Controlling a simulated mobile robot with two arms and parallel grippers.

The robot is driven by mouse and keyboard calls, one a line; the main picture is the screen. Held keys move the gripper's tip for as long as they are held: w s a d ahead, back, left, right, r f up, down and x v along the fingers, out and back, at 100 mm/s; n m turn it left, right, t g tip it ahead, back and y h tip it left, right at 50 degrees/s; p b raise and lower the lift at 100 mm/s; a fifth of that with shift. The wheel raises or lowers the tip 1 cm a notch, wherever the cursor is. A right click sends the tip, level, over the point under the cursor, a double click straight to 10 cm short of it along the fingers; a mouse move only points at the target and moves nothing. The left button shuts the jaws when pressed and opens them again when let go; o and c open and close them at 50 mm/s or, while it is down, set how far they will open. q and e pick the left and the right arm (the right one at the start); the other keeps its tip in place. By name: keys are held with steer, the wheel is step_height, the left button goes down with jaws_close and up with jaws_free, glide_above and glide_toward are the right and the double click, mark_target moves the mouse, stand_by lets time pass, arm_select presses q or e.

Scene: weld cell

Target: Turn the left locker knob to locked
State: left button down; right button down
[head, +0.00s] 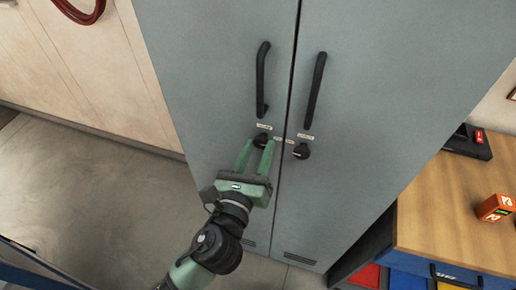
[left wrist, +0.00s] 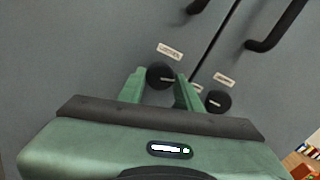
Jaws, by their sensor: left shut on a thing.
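The grey locker (head: 210,60) has two doors, each with a long black handle and a small round black knob below it. The left locker knob (head: 262,139) sits under a small white label, and it also shows in the left wrist view (left wrist: 159,74). My left gripper (head: 257,145) has its two green fingers on either side of this knob and is shut on it. In the left wrist view the fingers (left wrist: 159,88) partly hide the knob, and its pointer cannot be made out. The right locker knob (head: 301,151) is free, with a light mark on it. My right gripper is not in view.
A wooden-topped workbench (head: 440,215) with coloured drawers stands right of the locker, with an orange device (head: 494,208) on it. A red coiled hose (head: 80,10) hangs on the left wall. The floor (head: 80,190) at left is clear.

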arm_select(q)
steer(key=n, duration=0.3)
steer(key=shift+n, duration=0.4)
steer(key=n, duration=0.3)
steer(key=shift+n, duration=0.3)
steer(key=n, duration=0.3)
steer(key=shift+r+n, duration=0.1)
steer(key=shift+n, duration=2.1)
steer(key=c, duration=1)
jaws_free()
steer(key=shift+s, duration=0.1)
